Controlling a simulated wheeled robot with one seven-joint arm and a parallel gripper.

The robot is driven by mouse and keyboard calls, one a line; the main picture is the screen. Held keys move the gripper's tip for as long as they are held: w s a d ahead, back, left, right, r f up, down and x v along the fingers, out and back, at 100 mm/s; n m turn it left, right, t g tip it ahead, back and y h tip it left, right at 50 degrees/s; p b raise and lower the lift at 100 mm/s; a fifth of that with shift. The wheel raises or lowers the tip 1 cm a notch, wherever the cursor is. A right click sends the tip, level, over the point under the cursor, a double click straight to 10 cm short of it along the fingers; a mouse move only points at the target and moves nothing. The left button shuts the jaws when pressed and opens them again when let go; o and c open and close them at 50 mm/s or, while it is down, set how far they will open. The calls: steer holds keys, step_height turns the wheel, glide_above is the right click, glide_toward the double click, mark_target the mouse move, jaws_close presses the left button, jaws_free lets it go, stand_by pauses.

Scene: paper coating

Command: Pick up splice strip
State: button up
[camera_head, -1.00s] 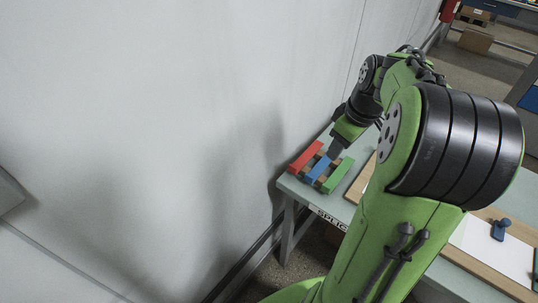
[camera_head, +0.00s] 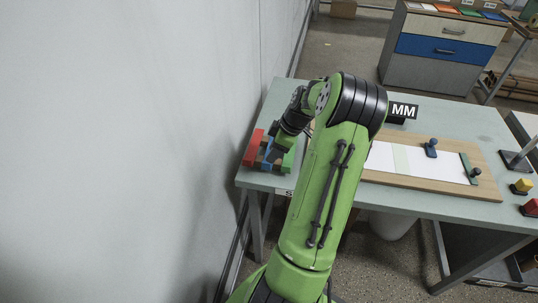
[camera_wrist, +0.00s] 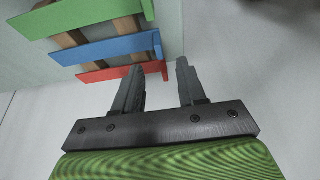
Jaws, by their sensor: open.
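Three coloured strips lie side by side on a small wooden rack (camera_wrist: 74,40) at the table's left end: a red strip (camera_head: 253,148), a blue strip (camera_head: 266,152) and a green strip (camera_head: 289,160). They also show in the wrist view, with the green strip (camera_wrist: 85,17) farthest, the blue strip (camera_wrist: 105,48) in the middle and the red strip (camera_wrist: 115,74) nearest. My gripper (camera_head: 277,148) is over the rack in the head view and partly hides the strips. In the wrist view my gripper (camera_wrist: 160,68) is open, its fingers apart near the red strip's right end; contact cannot be told.
The table (camera_head: 285,97) stands beside a bare wall (camera_head: 130,140) on the left. Right of my arm lies a wooden board (camera_head: 420,182) with white sheets, a blue knob (camera_head: 431,148) and a green bar (camera_head: 469,168). An MM sign (camera_head: 403,110) stands behind it.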

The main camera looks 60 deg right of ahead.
steer(key=x, duration=0.5)
steer(key=shift+w+f+b, duration=0.15)
steer(key=shift+f+b, duration=0.15)
steer(key=shift+f, duration=0.05)
steer(key=shift+r, duration=0.1)
jaws_close()
